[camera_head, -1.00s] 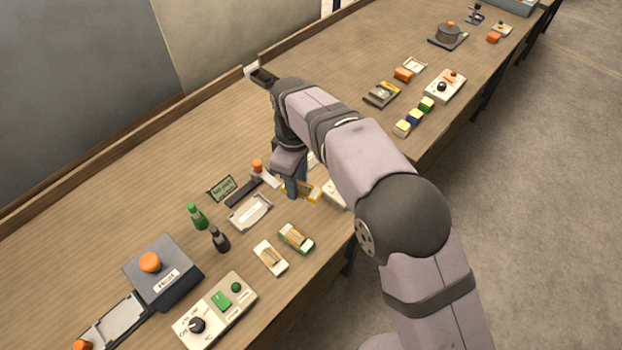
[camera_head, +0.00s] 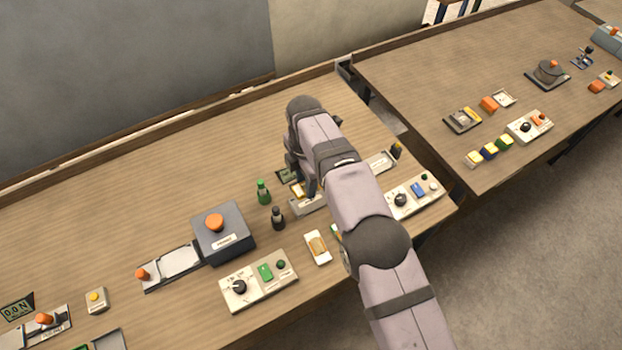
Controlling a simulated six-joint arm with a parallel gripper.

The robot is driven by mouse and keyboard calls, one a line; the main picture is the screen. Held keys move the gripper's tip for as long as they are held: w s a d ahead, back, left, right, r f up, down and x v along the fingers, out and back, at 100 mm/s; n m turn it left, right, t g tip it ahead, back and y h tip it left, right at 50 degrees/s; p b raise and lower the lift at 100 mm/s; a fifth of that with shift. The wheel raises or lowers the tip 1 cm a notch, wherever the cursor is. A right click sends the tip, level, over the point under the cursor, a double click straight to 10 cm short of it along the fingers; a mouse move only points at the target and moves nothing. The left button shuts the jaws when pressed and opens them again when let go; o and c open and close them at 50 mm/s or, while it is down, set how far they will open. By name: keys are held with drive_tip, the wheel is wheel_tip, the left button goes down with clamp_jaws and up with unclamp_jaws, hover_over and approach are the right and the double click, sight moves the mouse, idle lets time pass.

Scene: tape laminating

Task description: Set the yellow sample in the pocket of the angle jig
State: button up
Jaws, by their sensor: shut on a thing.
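My gripper (camera_head: 309,190) points down over the near table, in front of a small dark display, and is shut. The yellow sample (camera_head: 297,190) shows as a small yellow-edged piece at the jaws, partly hidden by them; its exact tilt is too small to tell. A pale grey tray-like fixture (camera_head: 305,207) lies just below the gripper, partly covered by my arm. I cannot tell for sure which fixture is the angle jig, and no pocket is clear.
A green bottle (camera_head: 263,192) and a dark bottle (camera_head: 277,217) stand left of the gripper. A white-framed sample (camera_head: 317,247) lies in front. A dark press box (camera_head: 222,233) and control panels (camera_head: 258,281) (camera_head: 414,196) flank the area. A gap separates the second table (camera_head: 420,75).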

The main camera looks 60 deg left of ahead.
sight(306, 203)
drive_tip(key=shift+f, duration=0.15)
drive_tip(key=shift+f+b, duration=0.9)
drive_tip(key=shift+f, duration=0.7)
drive_tip(key=shift+f+b, duration=0.8)
drive_tip(key=shift+f, duration=0.2)
drive_tip(key=shift+f+b, duration=0.7)
drive_tip(key=shift+b, duration=0.05)
idle(0.3)
drive_tip(key=o, duration=1.1)
drive_tip(key=shift+o, duration=0.2)
drive_tip(key=shift+r+b, duration=1.05)
drive_tip(key=shift+r, duration=2.65)
